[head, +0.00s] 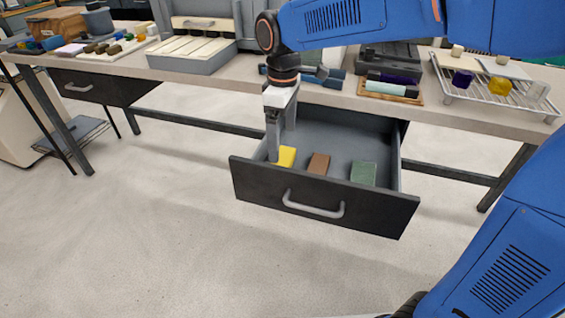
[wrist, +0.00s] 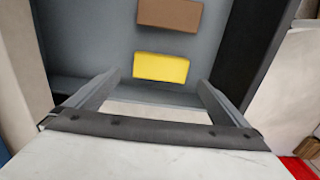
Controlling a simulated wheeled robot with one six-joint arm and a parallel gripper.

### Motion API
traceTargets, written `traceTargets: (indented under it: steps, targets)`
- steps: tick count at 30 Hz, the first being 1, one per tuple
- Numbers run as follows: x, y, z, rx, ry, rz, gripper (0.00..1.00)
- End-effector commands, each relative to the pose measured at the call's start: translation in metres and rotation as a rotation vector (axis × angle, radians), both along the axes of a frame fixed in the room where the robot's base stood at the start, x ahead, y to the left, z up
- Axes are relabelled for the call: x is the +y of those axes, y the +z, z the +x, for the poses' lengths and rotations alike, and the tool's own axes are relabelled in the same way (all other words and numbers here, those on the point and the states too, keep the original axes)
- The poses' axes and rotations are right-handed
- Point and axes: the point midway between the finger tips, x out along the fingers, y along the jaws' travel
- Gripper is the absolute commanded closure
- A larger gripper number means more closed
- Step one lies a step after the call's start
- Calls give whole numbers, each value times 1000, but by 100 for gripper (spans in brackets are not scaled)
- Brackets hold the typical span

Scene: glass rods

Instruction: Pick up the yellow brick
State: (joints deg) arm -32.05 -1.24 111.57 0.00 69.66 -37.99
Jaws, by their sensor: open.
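The yellow brick (head: 286,157) lies in the open drawer (head: 250,177), near its left side. In the wrist view the yellow brick (wrist: 161,67) shows just beyond the two fingers, between their lines. My gripper (head: 281,150) points down into the drawer at its left end. In the wrist view my gripper (wrist: 160,85) has its fingers apart with nothing between them. In the head view a finger overlaps the brick's left edge. I cannot tell whether they touch.
A brown brick (head: 319,164) and a green brick (head: 364,173) lie to the right in the same drawer. The brown brick (wrist: 170,14) also shows in the wrist view. Drawer walls stand close around my gripper. The bench top (head: 230,84) above holds trays and a wire rack (head: 490,98).

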Motion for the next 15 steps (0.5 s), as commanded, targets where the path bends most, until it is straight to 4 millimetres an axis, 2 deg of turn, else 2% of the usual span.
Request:
traceTargets:
  steps: [8, 15]
  targets:
    - [0, -18, 0, 1, 0, -1, 0]
    - [1, -50, -1, 3, 0, -1, 0]
